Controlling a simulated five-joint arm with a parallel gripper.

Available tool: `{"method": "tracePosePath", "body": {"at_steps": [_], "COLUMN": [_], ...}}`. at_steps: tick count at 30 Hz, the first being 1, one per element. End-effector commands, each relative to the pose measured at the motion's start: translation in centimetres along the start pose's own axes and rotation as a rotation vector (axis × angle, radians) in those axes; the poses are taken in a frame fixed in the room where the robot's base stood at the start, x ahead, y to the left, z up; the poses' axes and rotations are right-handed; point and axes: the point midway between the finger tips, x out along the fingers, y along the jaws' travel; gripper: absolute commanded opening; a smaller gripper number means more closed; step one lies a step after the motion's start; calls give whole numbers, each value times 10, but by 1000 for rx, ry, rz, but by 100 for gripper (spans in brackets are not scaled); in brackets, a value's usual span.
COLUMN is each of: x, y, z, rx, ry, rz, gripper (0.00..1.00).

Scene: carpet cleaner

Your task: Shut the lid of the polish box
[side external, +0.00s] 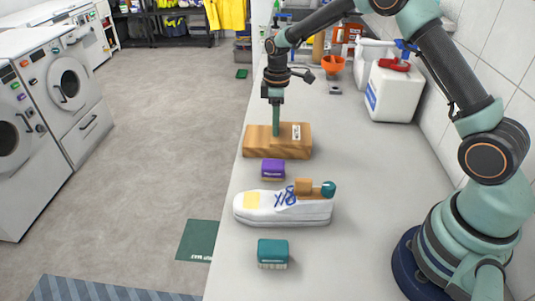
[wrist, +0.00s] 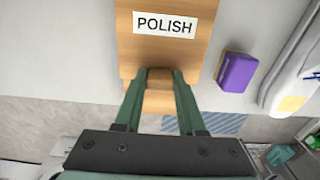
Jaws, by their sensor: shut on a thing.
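The polish box (side external: 262,147) is a light brown wooden box on the counter, and its top carries a white label. In the wrist view the label on the lid (wrist: 188,51) reads POLISH. My gripper (side external: 277,134) points straight down at the top of the box. In the wrist view its two green fingers (wrist: 160,76) close on a small wooden block at the lid's near edge. The lid looks flat in the side external view. I cannot tell whether a gap is left under or behind it.
A purple sponge or brush (side external: 273,169) lies just in front of the box. A white shoe (side external: 262,210) with blue markings bears a wooden brush (side external: 303,187). A teal brush (side external: 272,249) lies nearer. A white jug (side external: 394,92) stands at the back right. The counter's right middle is bare.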

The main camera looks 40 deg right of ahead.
Motion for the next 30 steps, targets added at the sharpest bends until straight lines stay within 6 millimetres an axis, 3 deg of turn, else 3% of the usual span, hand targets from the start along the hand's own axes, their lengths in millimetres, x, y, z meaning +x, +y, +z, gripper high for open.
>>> {"method": "tracePosePath", "body": {"at_steps": [2,3,4,5,17,30], "x": [-2,-2,-2,-2,-7,-88], "y": [0,0,0,0,1,1], "z": [-2,-2,-2,-2,-2,-2], "rx": [0,0,0,0,1,0], "ry": [2,2,3,2,2,5], "rz": [2,3,3,3,3,5], "gripper": [0,54,66,70,70,70]}}
